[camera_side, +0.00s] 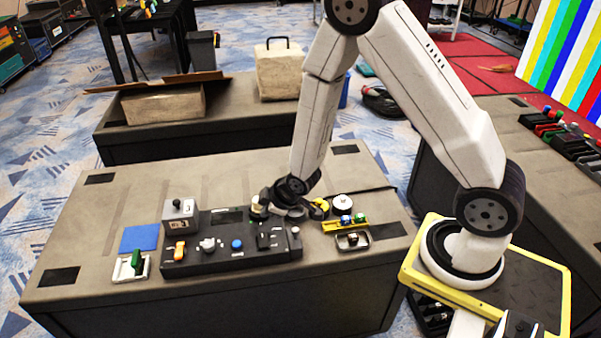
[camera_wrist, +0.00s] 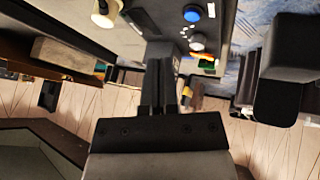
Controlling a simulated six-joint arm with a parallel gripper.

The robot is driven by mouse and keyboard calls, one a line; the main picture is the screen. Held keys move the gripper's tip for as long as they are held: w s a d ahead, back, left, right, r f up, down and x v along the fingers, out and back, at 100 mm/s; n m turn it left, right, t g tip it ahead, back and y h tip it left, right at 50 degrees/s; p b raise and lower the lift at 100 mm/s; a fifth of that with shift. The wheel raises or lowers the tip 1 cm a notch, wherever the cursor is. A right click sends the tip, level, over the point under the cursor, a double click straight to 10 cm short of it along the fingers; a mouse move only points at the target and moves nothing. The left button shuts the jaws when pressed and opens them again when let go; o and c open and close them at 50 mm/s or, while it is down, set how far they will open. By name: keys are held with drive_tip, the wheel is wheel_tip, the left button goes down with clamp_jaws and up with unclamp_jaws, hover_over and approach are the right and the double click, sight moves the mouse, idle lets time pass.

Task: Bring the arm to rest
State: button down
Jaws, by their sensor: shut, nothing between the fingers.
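My gripper (camera_side: 268,198) is low over the table, at the back edge of the black control panel (camera_side: 225,255), with its fingers pointing left. In the wrist view my gripper (camera_wrist: 160,48) shows two dark fingers side by side, shut, with nothing between them. A pale round knob (camera_side: 257,207) is close by the fingertips in the side view; I cannot tell whether they touch. My upper arm rises above the table and bends down to its base at the right.
The panel carries a blue button (camera_side: 237,244), a white knob (camera_side: 207,245) and an orange switch (camera_side: 180,249). A grey box (camera_side: 180,217) stands behind it. A yellow rail (camera_side: 345,226) with coloured knobs lies right. The table's back left is clear. A second table holds a cardboard box (camera_side: 163,104).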

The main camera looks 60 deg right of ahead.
drive_tip(key=s+r+m+g, duration=0.4)
drive_tip(key=s+r+m, duration=0.2)
drive_tip(key=s+r, duration=0.7)
drive_tip(key=shift+s+d+m, duration=0.15)
drive_tip(key=shift+d+m, duration=0.15)
drive_tip(key=shift+d, duration=0.15)
